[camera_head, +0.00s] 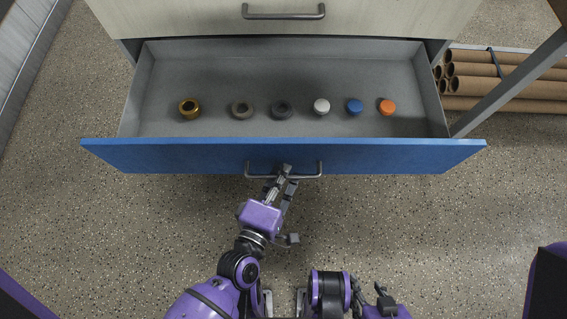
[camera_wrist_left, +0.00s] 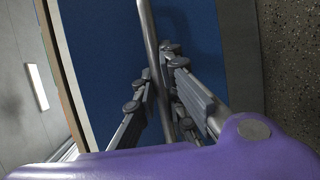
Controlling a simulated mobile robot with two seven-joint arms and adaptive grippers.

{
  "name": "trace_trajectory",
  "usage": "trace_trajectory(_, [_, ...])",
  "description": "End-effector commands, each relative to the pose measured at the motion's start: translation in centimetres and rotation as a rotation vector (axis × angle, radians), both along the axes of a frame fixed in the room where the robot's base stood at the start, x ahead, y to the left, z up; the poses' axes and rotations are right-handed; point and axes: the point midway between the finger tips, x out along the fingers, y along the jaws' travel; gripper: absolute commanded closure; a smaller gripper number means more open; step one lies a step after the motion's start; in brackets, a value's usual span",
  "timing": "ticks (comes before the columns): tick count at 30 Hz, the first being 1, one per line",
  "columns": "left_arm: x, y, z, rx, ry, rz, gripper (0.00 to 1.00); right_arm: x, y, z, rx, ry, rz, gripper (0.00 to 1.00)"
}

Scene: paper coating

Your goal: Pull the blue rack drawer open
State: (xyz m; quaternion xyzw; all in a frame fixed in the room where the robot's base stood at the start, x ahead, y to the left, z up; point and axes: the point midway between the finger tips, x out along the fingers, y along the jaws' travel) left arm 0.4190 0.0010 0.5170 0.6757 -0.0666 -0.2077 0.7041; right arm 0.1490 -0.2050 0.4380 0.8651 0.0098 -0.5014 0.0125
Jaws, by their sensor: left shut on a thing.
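The blue rack drawer (camera_head: 400,155) is pulled out, and its grey inside shows in the head view. Its grey bar handle (camera_head: 308,176) is on the blue front. My left gripper (camera_head: 284,172) is shut on the handle, near the middle of the bar. In the left wrist view the fingers (camera_wrist_left: 158,85) close around the handle bar (camera_wrist_left: 148,30) in front of the blue drawer front (camera_wrist_left: 100,60). My right gripper (camera_head: 370,298) is low in the head view, away from the drawer; its finger opening is not clear.
A pale drawer (camera_head: 200,18) is above. Cardboard tubes (camera_head: 500,85) lie at right. The speckled floor (camera_head: 420,230) is clear.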

Motion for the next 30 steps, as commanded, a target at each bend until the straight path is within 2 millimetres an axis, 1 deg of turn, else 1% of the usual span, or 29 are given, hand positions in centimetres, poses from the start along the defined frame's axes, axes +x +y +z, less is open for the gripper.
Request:
trace_trajectory(10, [0.0, -0.1, 0.2, -0.007, -0.001, 0.0, 1.0, 0.5, 0.0, 0.3, 0.0, -0.011, 0.005, 0.6])
trace_trajectory(11, [0.0, -0.1, 0.2, -0.007, -0.001, 0.0, 0.86, 0.5, 0.0, 0.3, 0.0, -0.011, 0.005, 0.6])
trace_trajectory(14, [0.0, -0.1, 0.2, -0.006, -0.001, 0.0, 0.73, 0.6, 0.0, 0.3, 0.0, -0.011, 0.005, 0.6])
trace_trajectory(15, [0.0, -0.1, 0.1, -0.005, -0.001, 0.0, 0.71, 0.5, 0.0, 0.3, 0.0, -0.011, 0.005, 0.6])
trace_trajectory(25, [-0.3, 0.1, 0.1, -0.001, 0.0, 0.0, 0.71, 0.4, -0.2, 0.1, -0.003, -0.007, 0.008, 0.6])
trace_trajectory(28, [-1.1, 0.4, 0.2, -0.001, 0.001, -0.001, 0.71, 0.4, -0.1, 0.1, -0.002, -0.007, 0.007, 0.6])
trace_trajectory(30, [-2.2, 0.9, 0.4, 0.001, 0.002, 0.0, 0.71, 0.4, -0.1, 0.1, -0.002, -0.007, 0.006, 0.6])
